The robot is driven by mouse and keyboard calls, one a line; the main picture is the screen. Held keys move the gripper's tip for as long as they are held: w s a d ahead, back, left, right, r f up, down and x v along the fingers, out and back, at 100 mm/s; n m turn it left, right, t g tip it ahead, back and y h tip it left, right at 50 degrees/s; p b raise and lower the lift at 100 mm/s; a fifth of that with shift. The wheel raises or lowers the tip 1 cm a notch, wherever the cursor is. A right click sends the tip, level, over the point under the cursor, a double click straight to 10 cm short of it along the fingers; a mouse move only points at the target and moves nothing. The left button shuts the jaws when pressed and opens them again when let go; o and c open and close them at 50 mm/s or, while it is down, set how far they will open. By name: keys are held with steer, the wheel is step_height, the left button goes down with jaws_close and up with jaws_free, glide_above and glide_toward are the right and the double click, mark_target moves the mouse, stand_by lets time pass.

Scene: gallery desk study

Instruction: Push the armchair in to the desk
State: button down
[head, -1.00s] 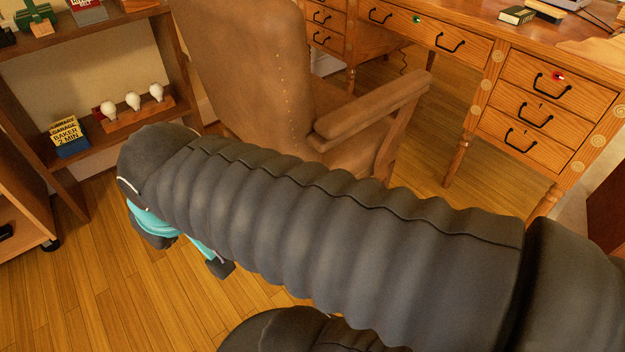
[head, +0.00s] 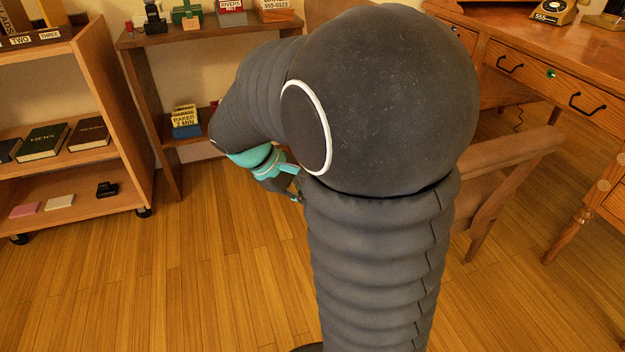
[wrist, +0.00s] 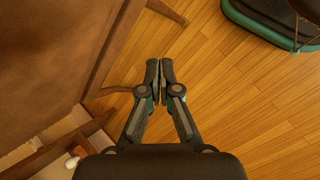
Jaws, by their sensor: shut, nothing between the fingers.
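The brown armchair is mostly hidden behind my arm in the head view. Its wooden armrest (head: 510,157) and a front leg show to the right of my arm, in front of the wooden desk (head: 540,78). Floor shows between that leg and the desk's turned leg. My gripper (head: 297,190) hangs low to the left of my arm, partly hidden. In the wrist view my gripper (wrist: 165,65) is shut and empty, pointing over the floor. The armchair's large brown back (wrist: 50,60) fills the left side there, beside my gripper with no clear contact.
A low wheeled shelf with books (head: 75,185) stands at the left. A wooden shelf (head: 150,45) with a blue and yellow box (head: 186,122) stands behind. Wooden floor (head: 200,270) is open at the front left. A telephone (head: 555,12) sits on the desk.

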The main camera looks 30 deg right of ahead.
steer(key=w+d+f+n+g+h+b, duration=0.1)
steer(key=w+d+f+n+h, duration=0.3)
steer(key=f, duration=0.5)
steer(key=w+d+f+n+h+b, duration=0.25)
steer(key=w+f, duration=0.35)
steer(key=f, duration=0.4)
steer(key=w+d+f+n+g+h+b, duration=0.1)
steer(key=w+d+f+n+h, duration=0.35)
steer(key=f, duration=0.45)
steer(key=x, duration=1.3)
steer(key=shift+d+m, duration=0.25)
steer(key=shift+m, duration=0.05)
steer(key=shift+w, duration=0.1)
